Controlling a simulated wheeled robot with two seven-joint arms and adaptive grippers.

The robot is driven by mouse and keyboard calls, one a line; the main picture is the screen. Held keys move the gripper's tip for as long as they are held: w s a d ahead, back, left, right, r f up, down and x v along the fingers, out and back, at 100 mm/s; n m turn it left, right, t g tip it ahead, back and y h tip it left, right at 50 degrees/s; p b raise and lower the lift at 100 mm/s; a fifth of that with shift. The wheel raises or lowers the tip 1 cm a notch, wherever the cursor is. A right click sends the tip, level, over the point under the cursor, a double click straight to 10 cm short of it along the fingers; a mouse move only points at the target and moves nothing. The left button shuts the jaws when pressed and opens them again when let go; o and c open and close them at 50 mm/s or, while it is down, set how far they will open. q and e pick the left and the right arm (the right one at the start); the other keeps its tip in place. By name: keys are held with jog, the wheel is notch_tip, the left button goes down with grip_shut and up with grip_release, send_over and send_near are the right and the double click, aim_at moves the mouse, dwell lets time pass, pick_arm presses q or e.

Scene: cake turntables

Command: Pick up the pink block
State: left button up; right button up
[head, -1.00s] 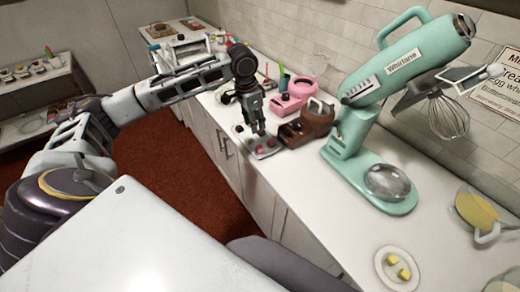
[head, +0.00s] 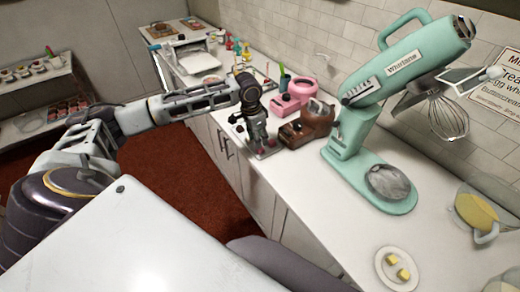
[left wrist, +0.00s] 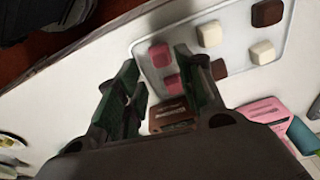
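A light tray (left wrist: 147,80) with pink, white and brown blocks lies on the white counter. In the left wrist view one pink block (left wrist: 160,55) shows between the fingertips of my left gripper (left wrist: 158,62). A second pink block (left wrist: 174,83) sits close by, partly beside the right-hand finger. The gripper is open, its fingers apart and pointing down at the tray. In the head view my left gripper (head: 262,148) is over the tray and hides much of it. I cannot tell whether a finger touches a block. My right gripper is not in view.
White blocks (left wrist: 210,33) and brown blocks (left wrist: 267,12) share the tray. A brown machine (head: 312,126) and a pink machine (head: 293,97) stand right beside it. A mint stand mixer (head: 400,60) stands further right. A plate (head: 384,273) with yellow pieces lies near the front.

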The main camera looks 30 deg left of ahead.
aim_at(261, 151)
pick_arm(q)
jog(key=shift+f, duration=0.15)
jog(key=shift+f, duration=0.6)
jog(key=shift+w+d+f+p, duration=0.1)
jog(key=shift+w+f+p, duration=0.1)
jog(key=shift+f, duration=0.8)
jog(key=shift+w+f+p, duration=0.15)
jog(key=shift+f+p, duration=0.05)
jog(key=shift+f, duration=0.75)
jog(key=shift+c, duration=0.5)
jog(key=c, duration=0.5)
jog(key=shift+r, duration=0.2)
